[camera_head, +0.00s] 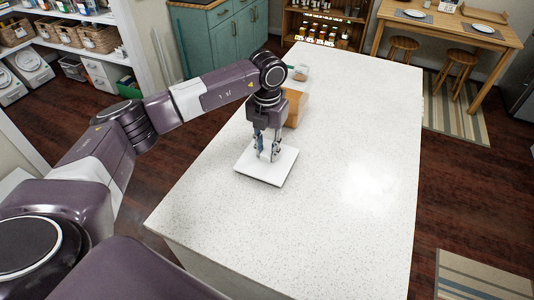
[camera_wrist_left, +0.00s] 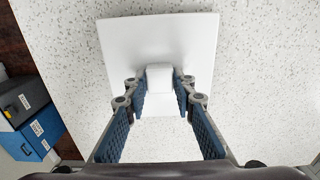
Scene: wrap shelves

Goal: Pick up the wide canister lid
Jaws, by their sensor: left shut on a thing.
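The wide canister lid (camera_head: 262,177) is a flat white square plate with a small block-shaped knob. It lies level at the middle of the speckled white countertop; I cannot tell if it touches the surface. My left gripper (camera_head: 267,152) points straight down over it. In the left wrist view the lid (camera_wrist_left: 125,45) fills the top middle, and its white knob (camera_wrist_left: 160,77) sits between the blue-padded fingers of the left gripper (camera_wrist_left: 160,92), which is shut on it. My right gripper is in neither view.
An orange-brown box (camera_head: 293,105) stands on the countertop (camera_head: 350,130) just behind my left gripper, partly hidden by it. A small clear container (camera_head: 300,73) stands farther back. The right side and front of the countertop are clear. Blue and black boxes (camera_wrist_left: 28,125) show beyond the counter edge.

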